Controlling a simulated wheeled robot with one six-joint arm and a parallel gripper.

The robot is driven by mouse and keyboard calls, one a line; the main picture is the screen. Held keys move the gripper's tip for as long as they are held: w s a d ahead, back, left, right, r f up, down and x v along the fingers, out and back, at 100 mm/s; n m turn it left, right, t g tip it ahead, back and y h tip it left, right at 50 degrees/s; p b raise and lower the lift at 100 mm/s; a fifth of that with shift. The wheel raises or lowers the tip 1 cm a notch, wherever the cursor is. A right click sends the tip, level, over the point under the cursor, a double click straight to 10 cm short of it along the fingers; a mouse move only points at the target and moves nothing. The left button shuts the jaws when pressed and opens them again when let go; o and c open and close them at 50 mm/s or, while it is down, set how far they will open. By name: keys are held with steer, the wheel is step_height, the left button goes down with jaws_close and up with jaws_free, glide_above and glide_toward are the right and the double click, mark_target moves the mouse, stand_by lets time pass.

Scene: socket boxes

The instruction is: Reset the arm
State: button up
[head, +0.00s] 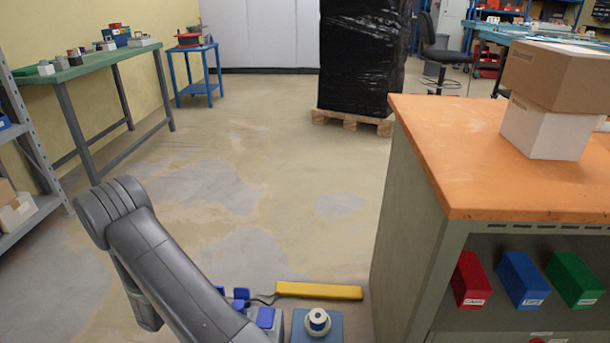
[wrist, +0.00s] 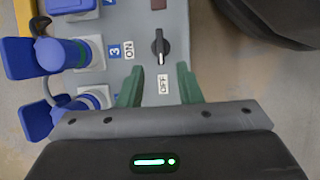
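My gripper (wrist: 158,80) shows in the wrist view with two green fingers spread apart. Nothing is between the fingertips except the panel behind them. A grey panel (wrist: 178,20) lies in front of the fingers. It carries a black rotary knob (wrist: 160,46), just past the fingertips, with ON and OFF labels. Blue sockets with blue lids (wrist: 70,54) line the left side of the panel. In the head view my grey arm reaches down at the lower left; the gripper is out of that view.
An orange-topped workbench (head: 460,180) with two stacked boxes (head: 555,90) stands at right. A green-topped table (head: 95,62) and a shelf (head: 30,150) stand at left. A black-wrapped pallet load (head: 360,55) stands at the back. A yellow bar (head: 320,290) lies low in front.

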steer(key=b+x, duration=0.3)
steer(key=x, duration=0.6)
steer(key=shift+w+a+r+m+p, duration=0.1)
steer(key=shift+r+m+p, duration=0.2)
steer(key=shift+m+p, duration=0.2)
steer(key=m+g, duration=0.1)
steer(key=m, duration=0.2)
steer(key=shift+g, duration=0.3)
steer(key=m, duration=0.2)
steer(key=m+g+y+p, duration=0.1)
steer(key=m, duration=0.1)
steer(key=shift+w+g, duration=0.1)
steer(key=shift+g, duration=0.2)
